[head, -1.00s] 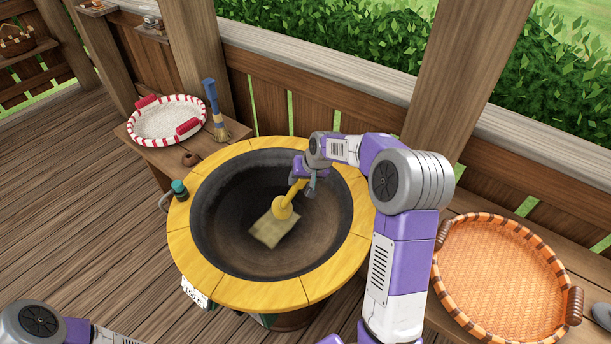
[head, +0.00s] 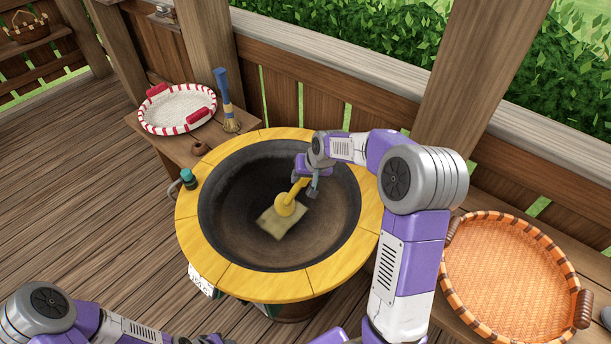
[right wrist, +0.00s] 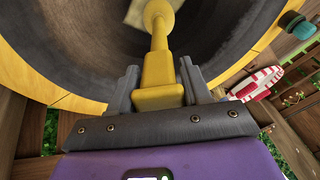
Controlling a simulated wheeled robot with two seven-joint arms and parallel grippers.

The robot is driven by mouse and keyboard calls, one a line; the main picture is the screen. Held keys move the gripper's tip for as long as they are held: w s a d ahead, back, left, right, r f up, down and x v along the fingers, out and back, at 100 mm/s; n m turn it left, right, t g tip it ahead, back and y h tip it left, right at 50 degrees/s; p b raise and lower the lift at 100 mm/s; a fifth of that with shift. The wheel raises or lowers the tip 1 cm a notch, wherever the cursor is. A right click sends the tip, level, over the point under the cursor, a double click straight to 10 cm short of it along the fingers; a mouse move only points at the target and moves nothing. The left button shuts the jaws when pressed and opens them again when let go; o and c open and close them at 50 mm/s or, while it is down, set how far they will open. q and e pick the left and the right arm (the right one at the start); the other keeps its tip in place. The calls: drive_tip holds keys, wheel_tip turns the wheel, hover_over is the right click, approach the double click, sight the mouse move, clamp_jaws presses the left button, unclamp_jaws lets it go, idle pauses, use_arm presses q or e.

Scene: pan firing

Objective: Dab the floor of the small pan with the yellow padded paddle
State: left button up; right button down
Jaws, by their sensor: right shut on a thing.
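The pan (head: 216,246) is a dark round bowl with a wide yellow rim. My right gripper (head: 312,186) is over the inside of the pan, shut on the yellow handle of the padded paddle (head: 285,207). The paddle slants down to the left, with its pale yellow square pad low in the pan, over the floor. I cannot tell whether the pad touches the floor. In the right wrist view the fingers (right wrist: 160,82) clasp the handle from both sides, and the pad is cut off at the top. My left arm is at the bottom left; its gripper is at most a sliver at the bottom edge.
A red-and-white tray (head: 150,128) and a blue-handled brush (head: 225,95) stand on the left side shelf. A teal-capped item (head: 188,179) is at the pan's left rim. An orange woven basket (head: 505,275) lies at the right. A wooden railing runs behind.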

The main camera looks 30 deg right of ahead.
drive_tip(key=shift+a+r, duration=0.1)
drive_tip(key=shift+s+a, duration=0.3)
drive_tip(key=shift+a, duration=0.35)
drive_tip(key=shift+s+a, duration=0.25)
drive_tip(key=shift+a, duration=0.4)
drive_tip(key=shift+s+a, duration=0.35)
drive_tip(key=shift+a, duration=0.35)
drive_tip(key=shift+s+a, duration=0.3)
drive_tip(key=shift+a, duration=0.35)
drive_tip(key=shift+s+a, duration=0.25)
drive_tip(key=shift+a, duration=0.4)
drive_tip(key=shift+s+a, duration=0.2)
drive_tip(key=shift+a, duration=0.45)
